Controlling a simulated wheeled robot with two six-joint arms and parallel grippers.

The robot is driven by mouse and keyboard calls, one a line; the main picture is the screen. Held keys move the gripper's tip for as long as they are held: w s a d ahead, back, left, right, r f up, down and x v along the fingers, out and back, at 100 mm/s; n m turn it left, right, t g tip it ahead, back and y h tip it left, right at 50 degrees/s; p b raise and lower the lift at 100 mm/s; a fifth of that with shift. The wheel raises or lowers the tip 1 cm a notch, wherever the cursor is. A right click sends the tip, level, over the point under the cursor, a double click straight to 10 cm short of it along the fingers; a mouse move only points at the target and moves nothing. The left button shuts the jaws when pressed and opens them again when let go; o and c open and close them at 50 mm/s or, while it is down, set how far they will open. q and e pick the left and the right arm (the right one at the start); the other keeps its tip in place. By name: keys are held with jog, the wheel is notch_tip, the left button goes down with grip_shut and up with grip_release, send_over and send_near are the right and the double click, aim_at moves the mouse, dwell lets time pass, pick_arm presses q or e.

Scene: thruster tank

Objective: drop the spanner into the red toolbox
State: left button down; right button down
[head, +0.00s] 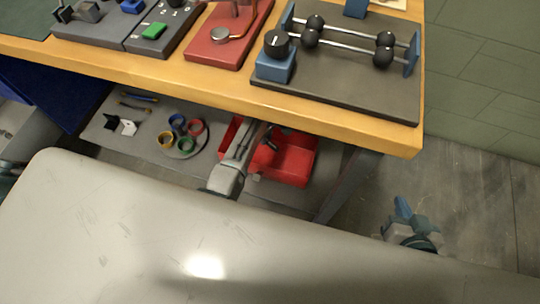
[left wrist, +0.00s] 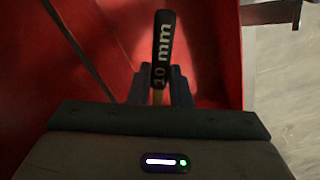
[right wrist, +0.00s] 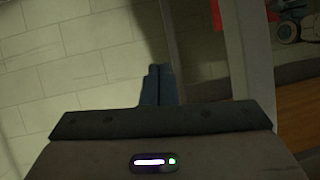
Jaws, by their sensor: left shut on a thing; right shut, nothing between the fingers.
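The red toolbox (head: 298,160) sits on the grey lower shelf under the workbench. My left gripper (head: 268,140) is over the toolbox, below the bench top, and my arm hides part of the box. In the left wrist view the spanner (left wrist: 162,48), with a black end marked "10 mm", stands between the shut fingers (left wrist: 158,92). Red toolbox walls (left wrist: 215,45) surround it in that view. The spanner's other end is hidden. My right gripper (head: 403,208) is to the right of the bench, clear of the toolbox; its fingers (right wrist: 158,85) are shut and empty.
The wooden bench top (head: 340,122) overhangs the shelf, and a dark bench leg (head: 345,185) stands right of the toolbox. Fixtures, including a dumbbell-like rack (head: 345,45), stand on the bench.

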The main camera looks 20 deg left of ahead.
pick_arm(q)
jog(key=c, duration=1.3)
grip_release()
jog(key=shift+o, duration=0.2)
jog(key=shift+r, duration=0.3)
jog(key=shift+r+p, duration=0.45)
jog(key=shift+r, duration=0.45)
notch_tip(320, 180, up, 8)
jog(key=p, duration=0.2)
jog(key=shift+r, duration=0.2)
pick_arm(e)
jog(key=s+g, duration=0.1)
jog(key=s+f+g, duration=0.1)
jog(key=g, duration=0.1)
jog(key=s+f+g, duration=0.1)
jog(key=s, duration=0.1)
jog(key=shift+d+n+g, duration=0.25)
jog(key=shift+n+g, duration=0.05)
jog(key=shift+n, duration=0.1)
